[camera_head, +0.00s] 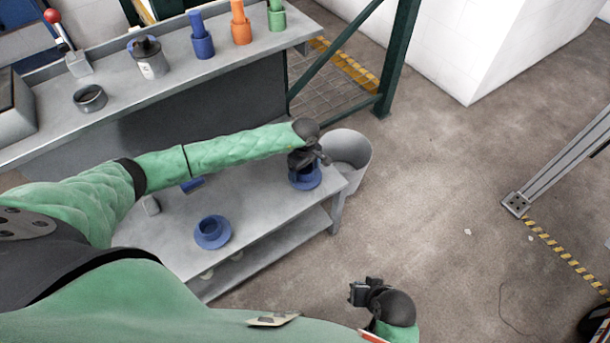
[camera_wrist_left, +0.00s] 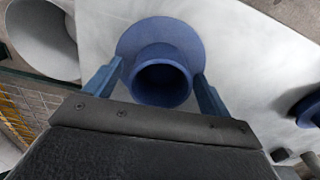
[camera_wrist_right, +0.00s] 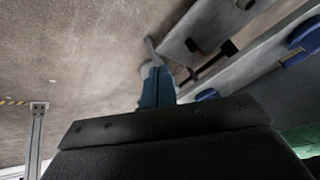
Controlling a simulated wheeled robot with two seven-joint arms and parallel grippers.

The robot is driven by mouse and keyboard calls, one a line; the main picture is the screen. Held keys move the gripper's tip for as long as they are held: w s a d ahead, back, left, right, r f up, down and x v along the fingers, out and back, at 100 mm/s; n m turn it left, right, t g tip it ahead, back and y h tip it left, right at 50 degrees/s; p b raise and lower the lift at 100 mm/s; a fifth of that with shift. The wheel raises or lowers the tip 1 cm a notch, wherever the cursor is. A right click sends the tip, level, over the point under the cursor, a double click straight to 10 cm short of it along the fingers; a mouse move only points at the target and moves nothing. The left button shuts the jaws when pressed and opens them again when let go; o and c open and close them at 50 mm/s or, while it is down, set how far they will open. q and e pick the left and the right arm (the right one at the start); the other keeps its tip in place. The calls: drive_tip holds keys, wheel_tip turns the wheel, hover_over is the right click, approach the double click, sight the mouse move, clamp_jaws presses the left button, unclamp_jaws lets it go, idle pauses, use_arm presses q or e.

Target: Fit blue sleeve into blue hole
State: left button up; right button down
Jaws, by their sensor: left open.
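A blue flanged sleeve (camera_head: 306,183) stands on the right end of the low grey table, with a round opening in its raised collar. In the left wrist view the same sleeve (camera_wrist_left: 160,45) sits between the fingers of my open left gripper (camera_wrist_left: 157,88), which are on both sides of its collar; contact cannot be told. In the head view my left gripper (camera_head: 308,160) partly hides it. A second blue flanged piece (camera_head: 212,232) stands nearer on the table. My right gripper (camera_head: 365,292) is away from the table, its fingers (camera_wrist_right: 157,85) together and empty.
A blue cylinder (camera_head: 192,184) lies on the table behind my left arm. A grey bin (camera_head: 350,160) stands beside the table's right end. The back bench holds blue (camera_head: 202,40), orange (camera_head: 240,25) and green (camera_head: 277,18) pieces. Floor at right is mostly open.

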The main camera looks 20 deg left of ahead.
use_arm(q)
drive_tip(key=c, duration=1.2)
drive_tip(key=shift+r, duration=0.1)
